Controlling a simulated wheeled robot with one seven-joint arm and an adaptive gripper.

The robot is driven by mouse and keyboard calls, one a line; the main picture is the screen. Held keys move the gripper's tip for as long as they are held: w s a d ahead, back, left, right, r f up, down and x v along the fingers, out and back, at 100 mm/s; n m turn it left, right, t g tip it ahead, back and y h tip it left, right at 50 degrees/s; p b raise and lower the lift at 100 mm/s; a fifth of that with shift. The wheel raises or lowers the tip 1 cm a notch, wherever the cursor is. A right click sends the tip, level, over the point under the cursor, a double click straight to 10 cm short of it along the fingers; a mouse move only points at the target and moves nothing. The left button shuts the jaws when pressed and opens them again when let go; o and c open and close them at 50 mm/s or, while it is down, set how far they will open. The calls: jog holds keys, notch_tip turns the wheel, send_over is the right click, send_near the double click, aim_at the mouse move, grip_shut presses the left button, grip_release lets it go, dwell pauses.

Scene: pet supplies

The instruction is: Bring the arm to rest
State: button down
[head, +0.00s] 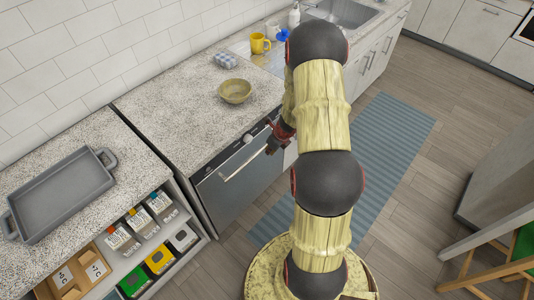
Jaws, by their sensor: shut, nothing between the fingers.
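My arm (322,110) rises from my base at the bottom and runs up through the middle of the head view, with its forearm folded back behind it. My gripper (279,138) is small and dark in this view, left of the arm, near the front edge of the counter and the dishwasher handle. It is shut and holds nothing. Part of the wrist is hidden behind the arm.
A bowl (235,91) stands on the counter (170,100), with a folded checked cloth (226,60) and a yellow mug (260,43) behind. A grey tray (62,195) lies at left above shelves of boxes. A blue striped mat (395,130) covers floor at right; a chair stands lower right.

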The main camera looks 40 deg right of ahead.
jog(key=shift+v, duration=0.75)
jog(key=shift+w, duration=0.1)
jog(key=s+a+r+n+y, duration=0.1)
jog(key=s+a+n+y, duration=0.15)
jog(key=a+n, duration=0.5)
jog(key=s+a+r+n+h, duration=0.1)
jog(key=s+a+r+n, duration=0.4)
jog(key=r, duration=0.7)
jog(key=s+a+r+n+t+b, duration=0.1)
jog(key=s+a+r+n, duration=0.4)
jog(key=a+r+n, duration=0.5)
jog(key=s+a+r+n+h, duration=0.1)
jog(key=s+a+r+n, duration=0.5)
jog(key=r+n, duration=0.6)
notch_tip(320, 180, up, 3)
jog(key=shift+a+r+t+h+b, duration=0.2)
jog(key=shift+a+t+h+b, duration=0.15)
jog(key=shift+a, duration=0.8)
